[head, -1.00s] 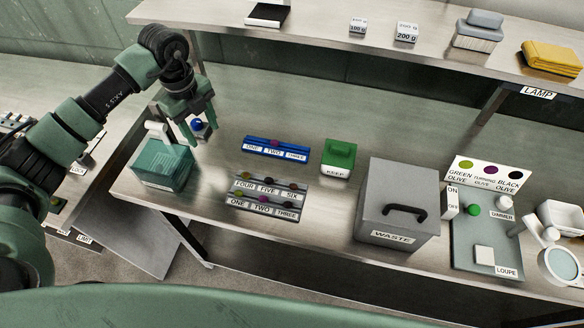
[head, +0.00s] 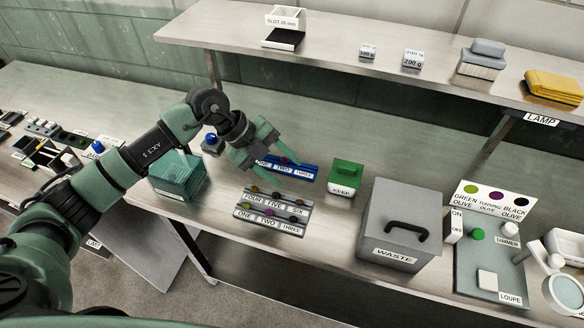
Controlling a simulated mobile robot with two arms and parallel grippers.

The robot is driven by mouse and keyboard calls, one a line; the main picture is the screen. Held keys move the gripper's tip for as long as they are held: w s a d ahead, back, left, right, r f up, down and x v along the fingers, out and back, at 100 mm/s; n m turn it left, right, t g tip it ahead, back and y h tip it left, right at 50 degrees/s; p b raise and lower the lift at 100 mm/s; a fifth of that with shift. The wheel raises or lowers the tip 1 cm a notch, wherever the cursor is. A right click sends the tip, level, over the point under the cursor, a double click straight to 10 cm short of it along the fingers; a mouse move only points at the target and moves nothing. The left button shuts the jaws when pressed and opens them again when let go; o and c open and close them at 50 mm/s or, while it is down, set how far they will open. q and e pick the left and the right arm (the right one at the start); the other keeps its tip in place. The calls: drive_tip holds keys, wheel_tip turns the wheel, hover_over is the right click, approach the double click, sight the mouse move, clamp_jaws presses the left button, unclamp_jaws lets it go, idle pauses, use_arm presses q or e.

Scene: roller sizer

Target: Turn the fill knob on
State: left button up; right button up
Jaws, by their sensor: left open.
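A blue knob (head: 211,140) on a small grey base stands just behind the teal see-through tank (head: 178,176), beside my left arm. Another blue knob (head: 98,147) shows at the far left, partly beside my arm. No fill label is readable on either, so I cannot tell which is the fill knob or how it is turned. My left gripper (head: 290,167) is open, with its fingers over the blue rack labelled ONE, TWO, THREE (head: 284,174). I cannot tell whether they touch it. It is to the right of the tank-side knob. My right gripper is not in view.
A grey rack (head: 270,215) with several olives sits in front of the blue one. A green KEEP box (head: 345,178), a grey WASTE bin (head: 402,225) and a panel with a green knob (head: 477,234) stand to the right. A shelf (head: 330,35) runs above the back.

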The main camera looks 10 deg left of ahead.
use_arm(q)
drive_tip(key=shift+s+d+r+h, duration=0.1)
drive_tip(key=shift+d+r+h, duration=0.15)
drive_tip(key=shift+d, duration=0.4)
drive_tip(key=shift+d+r+h, duration=0.15)
drive_tip(key=shift+d+h, duration=0.2)
drive_tip(key=shift+d, duration=0.25)
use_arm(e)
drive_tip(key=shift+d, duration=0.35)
